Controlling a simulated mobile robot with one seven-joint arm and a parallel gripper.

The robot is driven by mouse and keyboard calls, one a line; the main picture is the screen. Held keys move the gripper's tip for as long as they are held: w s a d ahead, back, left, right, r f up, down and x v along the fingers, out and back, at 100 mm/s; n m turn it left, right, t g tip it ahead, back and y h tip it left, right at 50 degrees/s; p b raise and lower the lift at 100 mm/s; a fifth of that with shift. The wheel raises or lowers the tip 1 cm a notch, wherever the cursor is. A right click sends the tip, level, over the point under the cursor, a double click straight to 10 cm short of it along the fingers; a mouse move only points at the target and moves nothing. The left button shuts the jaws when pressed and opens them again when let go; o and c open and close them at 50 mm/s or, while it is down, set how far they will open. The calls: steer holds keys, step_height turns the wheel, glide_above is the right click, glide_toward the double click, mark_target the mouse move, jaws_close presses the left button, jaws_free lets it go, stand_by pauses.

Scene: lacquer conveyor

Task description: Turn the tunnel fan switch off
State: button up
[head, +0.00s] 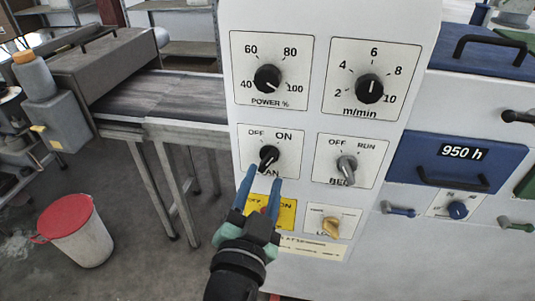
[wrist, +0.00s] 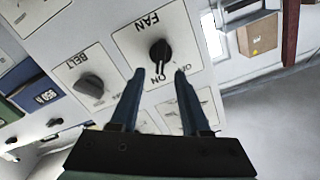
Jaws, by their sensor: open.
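The fan switch (head: 268,157) is a black rotary knob on a white plate marked OFF, ON and FAN. Its pointer appears turned toward ON. In the wrist view, the knob (wrist: 160,52) shows just beyond the fingertips, between their lines, with the ON label close to its pointer. My gripper (head: 263,178) is open and empty, its two blue fingers reaching up at the lower part of the fan plate. The fingertips (wrist: 159,72) seem apart from the knob, though the depth gap is hard to judge. The fingers partly hide the FAN label in the head view.
The belt switch (head: 346,166) sits right of the fan switch. Above are the power dial (head: 267,78) and the m/min dial (head: 370,87). A yellow-plated switch (head: 287,213) and a lamp knob (head: 333,227) sit below.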

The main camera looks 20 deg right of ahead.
mark_target(269, 163)
steer(key=p+x, duration=0.1)
steer(key=x, duration=0.4)
jaws_close()
stand_by(0.3)
